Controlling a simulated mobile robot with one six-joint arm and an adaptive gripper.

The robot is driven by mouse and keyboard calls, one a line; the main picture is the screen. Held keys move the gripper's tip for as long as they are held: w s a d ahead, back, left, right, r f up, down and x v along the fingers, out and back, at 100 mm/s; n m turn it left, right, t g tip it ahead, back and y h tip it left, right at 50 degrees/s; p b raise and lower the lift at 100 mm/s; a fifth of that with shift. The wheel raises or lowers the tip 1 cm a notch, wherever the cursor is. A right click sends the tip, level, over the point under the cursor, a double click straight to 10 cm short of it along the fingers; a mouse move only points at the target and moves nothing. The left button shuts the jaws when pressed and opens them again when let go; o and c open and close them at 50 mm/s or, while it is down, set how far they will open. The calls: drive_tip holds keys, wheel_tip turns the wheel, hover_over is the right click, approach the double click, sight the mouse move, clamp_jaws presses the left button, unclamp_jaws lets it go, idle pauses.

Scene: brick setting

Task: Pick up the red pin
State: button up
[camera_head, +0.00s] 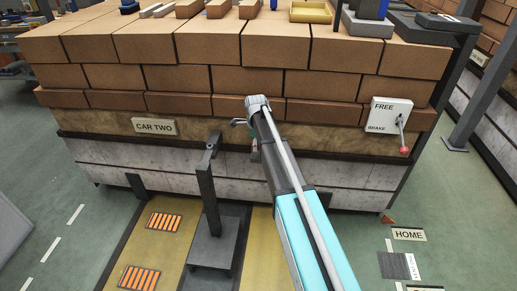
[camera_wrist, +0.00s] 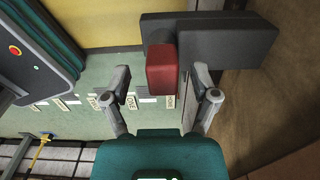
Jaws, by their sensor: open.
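The red pin shows in the wrist view as a red block (camera_wrist: 161,68) against a dark grey post and its base (camera_wrist: 225,38). It lies between the tips of my gripper (camera_wrist: 162,78) as seen from the wrist, with a gap on each side. I cannot tell how far beyond the tips it is. My gripper is open and holds nothing. In the head view my gripper (camera_head: 243,128) is small, beside the top of the dark post (camera_head: 208,190). I cannot make out the pin there.
A brick-loaded car labelled CAR TWO (camera_head: 155,126) stands close behind my gripper. A FREE/BRAKE plate (camera_head: 388,112) with a red-knobbed lever is on its right. Green floor at right is mostly clear.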

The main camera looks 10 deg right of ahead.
idle(0.4)
clamp_jaws()
